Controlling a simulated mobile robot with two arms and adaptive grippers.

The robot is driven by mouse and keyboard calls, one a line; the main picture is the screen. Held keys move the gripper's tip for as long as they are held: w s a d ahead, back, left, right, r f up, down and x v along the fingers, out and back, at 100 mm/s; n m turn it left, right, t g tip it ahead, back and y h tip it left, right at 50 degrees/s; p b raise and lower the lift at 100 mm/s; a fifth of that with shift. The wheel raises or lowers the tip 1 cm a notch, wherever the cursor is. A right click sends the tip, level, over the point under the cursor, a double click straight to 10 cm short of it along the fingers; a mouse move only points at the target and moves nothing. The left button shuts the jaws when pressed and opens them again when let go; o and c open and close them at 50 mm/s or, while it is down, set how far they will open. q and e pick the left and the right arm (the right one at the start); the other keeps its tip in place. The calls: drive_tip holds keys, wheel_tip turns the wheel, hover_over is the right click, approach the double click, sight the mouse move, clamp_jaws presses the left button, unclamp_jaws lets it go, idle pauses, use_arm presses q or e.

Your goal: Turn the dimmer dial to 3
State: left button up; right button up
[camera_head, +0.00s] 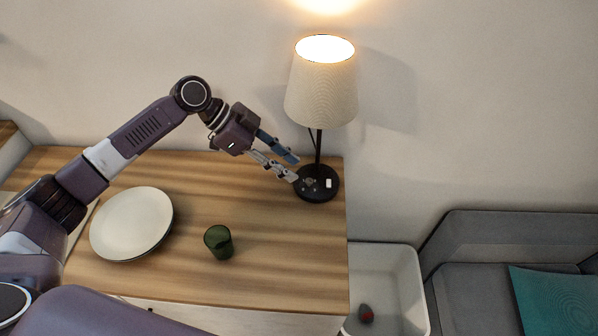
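The lamp (320,95) stands upright and lit at the back right of the wooden cabinet top. Its round black base (318,195) carries a small dial (309,184) and a white rectangle (328,183), probably a switch. Any numbers on the dial are too small to read. My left gripper (294,168) reaches in from the left, its fingers spread apart and empty. Its lower fingertip is at the left edge of the lamp base, close to the dial; I cannot tell whether it touches. My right gripper is not in view.
A white plate (132,223) lies on the left of the wooden top (270,270), and a dark green cup (218,242) stands near the middle. A white bin (385,275) with a dark and red object (366,313) is right of the cabinet, beside a grey sofa (470,240) with a teal cushion (555,300).

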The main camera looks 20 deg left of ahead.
use_arm(q)
drive_tip(key=v, duration=0.7)
